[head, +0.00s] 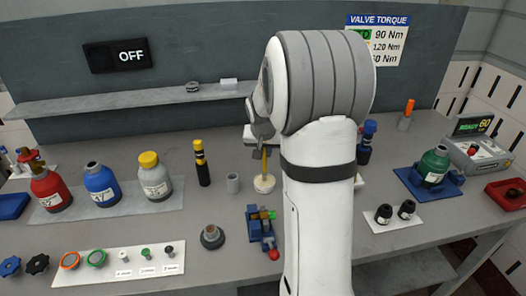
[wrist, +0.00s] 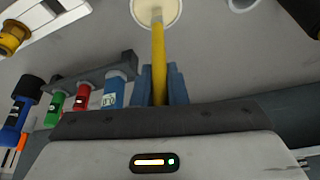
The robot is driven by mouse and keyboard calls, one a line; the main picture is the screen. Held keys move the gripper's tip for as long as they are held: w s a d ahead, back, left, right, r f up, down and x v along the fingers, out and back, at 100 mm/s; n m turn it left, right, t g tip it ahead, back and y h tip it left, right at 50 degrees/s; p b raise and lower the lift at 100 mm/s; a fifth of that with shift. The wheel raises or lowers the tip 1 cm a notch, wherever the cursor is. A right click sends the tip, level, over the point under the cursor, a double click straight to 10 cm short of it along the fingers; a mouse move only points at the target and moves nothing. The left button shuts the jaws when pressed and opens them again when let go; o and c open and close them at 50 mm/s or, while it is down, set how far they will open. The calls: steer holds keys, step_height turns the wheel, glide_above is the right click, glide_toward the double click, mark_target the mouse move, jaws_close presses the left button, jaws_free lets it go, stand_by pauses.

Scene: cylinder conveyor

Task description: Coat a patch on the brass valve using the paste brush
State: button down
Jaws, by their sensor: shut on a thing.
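The paste brush (head: 264,161) has a yellow handle and stands close to upright. My gripper (wrist: 161,86) is shut on its handle, which shows between the blue fingers in the wrist view (wrist: 158,55). The brush's lower end is at a round cream pot (head: 264,184), also in the wrist view (wrist: 150,20); I cannot tell whether it touches the paste. In the head view a small brass and green piece, apparently the brass valve (head: 261,215), sits in a blue vise (head: 255,231) in front of the pot. My arm hides part of the bench to its right.
Red (head: 49,190), blue (head: 101,185) and grey (head: 154,177) cylinders stand farther left. A rack (wrist: 92,77) holds several coloured tubes.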

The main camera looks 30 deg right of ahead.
steer(key=shift+f, duration=0.1)
stand_by(0.3)
steer(key=shift+r+p, duration=2)
steer(key=shift+r, duration=1.6)
steer(key=shift+f, duration=0.1)
